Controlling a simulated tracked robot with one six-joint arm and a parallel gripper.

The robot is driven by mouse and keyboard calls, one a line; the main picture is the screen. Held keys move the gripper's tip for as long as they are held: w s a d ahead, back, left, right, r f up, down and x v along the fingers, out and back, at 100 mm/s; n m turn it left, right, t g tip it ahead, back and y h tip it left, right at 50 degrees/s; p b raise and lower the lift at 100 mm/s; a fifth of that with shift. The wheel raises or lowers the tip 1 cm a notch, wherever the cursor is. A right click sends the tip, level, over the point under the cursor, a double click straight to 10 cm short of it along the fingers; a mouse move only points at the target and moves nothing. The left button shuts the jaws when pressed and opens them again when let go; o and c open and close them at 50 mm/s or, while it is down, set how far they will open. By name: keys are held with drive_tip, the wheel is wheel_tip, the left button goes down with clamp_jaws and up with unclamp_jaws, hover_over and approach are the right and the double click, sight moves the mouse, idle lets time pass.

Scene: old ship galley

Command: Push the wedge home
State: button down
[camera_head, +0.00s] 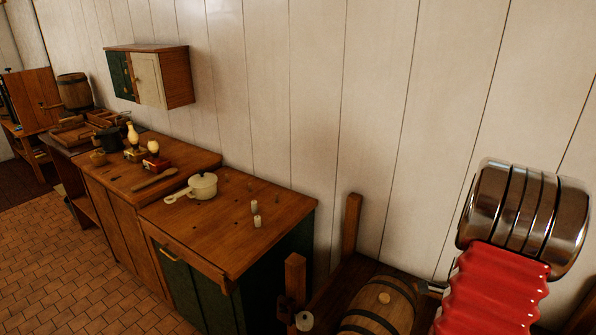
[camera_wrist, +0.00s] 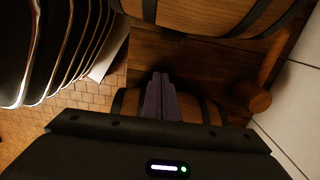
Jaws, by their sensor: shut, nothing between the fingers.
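No piece can be clearly told as the wedge in either view. In the wrist view my gripper (camera_wrist: 160,78) points down over the barrel rack, its dark fingers together with nothing between them. One barrel (camera_wrist: 205,15) lies beyond the fingertips; a second barrel (camera_wrist: 208,108) is partly hidden behind the fingers. A dark wooden board (camera_wrist: 185,55) runs between the two barrels. Whether the fingertips touch anything cannot be told. In the head view a barrel (camera_head: 383,300) lies on its side in the rack at lower right; my gripper is out of that picture.
A rounded wooden peg (camera_wrist: 254,97) stands right of the fingers. A pale flat piece (camera_wrist: 107,60) shows at left. The tiled floor is clear.

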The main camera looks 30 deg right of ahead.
drive_tip(key=shift+f, duration=0.1)
idle(0.4)
drive_tip(key=shift+f, duration=7.7)
drive_tip(key=shift+s+d, duration=0.45)
drive_tip(key=shift+s, duration=0.4)
drive_tip(key=shift+w, duration=0.1)
drive_tip(key=shift+w+a, duration=0.35)
drive_tip(key=shift+w, duration=0.25)
drive_tip(key=shift+r, duration=0.1)
wheel_tip(320, 180, up, 14)
